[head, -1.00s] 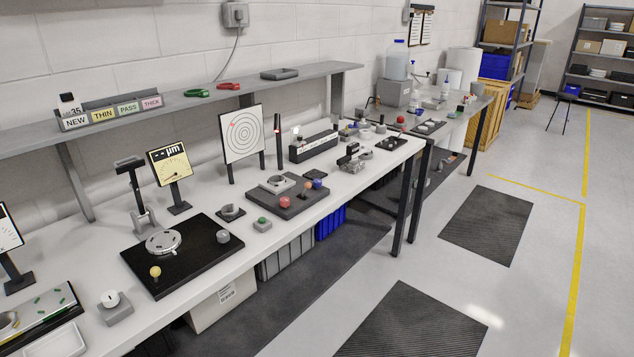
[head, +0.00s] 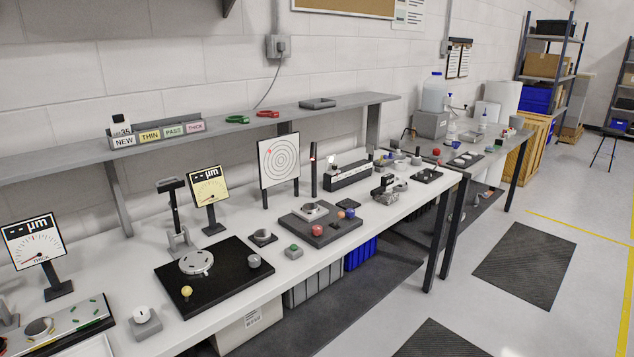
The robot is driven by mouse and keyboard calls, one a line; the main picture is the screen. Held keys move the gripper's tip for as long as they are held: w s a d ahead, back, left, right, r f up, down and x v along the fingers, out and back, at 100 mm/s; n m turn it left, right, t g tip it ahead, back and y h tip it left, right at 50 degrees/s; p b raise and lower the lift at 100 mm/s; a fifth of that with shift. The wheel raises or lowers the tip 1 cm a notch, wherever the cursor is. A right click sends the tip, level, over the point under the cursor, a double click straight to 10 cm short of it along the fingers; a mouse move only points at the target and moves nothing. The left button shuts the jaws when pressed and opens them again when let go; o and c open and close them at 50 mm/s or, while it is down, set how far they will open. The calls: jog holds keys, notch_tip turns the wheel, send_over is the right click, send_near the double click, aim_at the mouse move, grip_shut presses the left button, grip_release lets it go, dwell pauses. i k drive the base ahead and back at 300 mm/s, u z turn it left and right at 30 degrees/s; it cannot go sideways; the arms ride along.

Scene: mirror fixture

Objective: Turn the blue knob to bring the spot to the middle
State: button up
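The mirror fixture is a dark grey plate (head: 312,235) on the bench, with a round mirror mount (head: 311,211) on it. The blue knob (head: 350,213) sits at the plate's right side, next to an orange knob (head: 341,214). A red knob (head: 317,230) is at its front. Behind the plate stands a white target board (head: 279,162) with concentric rings. A small red spot (head: 270,152) shows at the upper left of the rings, away from the middle. My gripper is not in view.
A black plate with a silver disc (head: 197,263) and a yellow knob lies left of the fixture. A small block with a green button (head: 294,251) is in front. A long black box (head: 347,175) stands behind. A grey shelf (head: 230,123) runs above the bench.

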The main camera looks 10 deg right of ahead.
aim_at(350, 212)
jog(key=k, duration=1.3)
jog(key=z, duration=0.35)
jog(key=i, duration=1.75)
jog(key=u, duration=0.3)
